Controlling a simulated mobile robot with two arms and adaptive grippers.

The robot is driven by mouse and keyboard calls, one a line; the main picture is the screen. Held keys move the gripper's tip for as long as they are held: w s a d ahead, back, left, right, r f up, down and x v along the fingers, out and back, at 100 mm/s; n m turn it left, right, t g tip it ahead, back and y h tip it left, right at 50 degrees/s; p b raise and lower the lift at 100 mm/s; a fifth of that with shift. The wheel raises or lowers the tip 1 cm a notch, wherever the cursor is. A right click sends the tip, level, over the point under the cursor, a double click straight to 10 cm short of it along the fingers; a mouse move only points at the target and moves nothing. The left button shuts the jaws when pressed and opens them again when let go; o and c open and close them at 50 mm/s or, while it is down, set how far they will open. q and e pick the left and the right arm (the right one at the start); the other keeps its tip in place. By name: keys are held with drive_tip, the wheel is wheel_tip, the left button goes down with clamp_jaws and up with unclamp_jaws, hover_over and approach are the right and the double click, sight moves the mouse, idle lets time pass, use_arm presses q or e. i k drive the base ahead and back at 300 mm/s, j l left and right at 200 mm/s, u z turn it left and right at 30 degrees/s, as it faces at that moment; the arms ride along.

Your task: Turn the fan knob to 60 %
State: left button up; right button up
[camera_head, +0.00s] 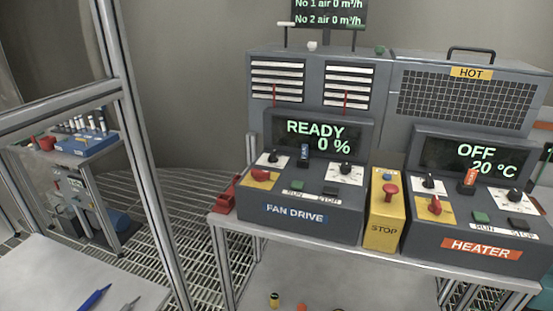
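The fan drive box (300,221) stands on the bench, a dark grey console with a sloped front. Its display (318,135) reads "READY" and "0 %". A black knob (346,168) sits on a white dial plate at the panel's right. A smaller black knob (273,157) sits on a white plate at the left. The dial marks are too small to read. A red switch (261,175) on a yellow plate and a blue tag (304,152) are also on the panel. Neither gripper is in view.
A yellow stop box (383,228) with a red button stands right of the fan drive. Beyond it is the heater box (473,226), showing "OFF" and "20 °C". A metal frame post (150,170) rises at the left. A red padlock-like item (226,195) lies left of the fan drive.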

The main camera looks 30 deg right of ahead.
sight(346, 168)
drive_tip(key=z, duration=1.45)
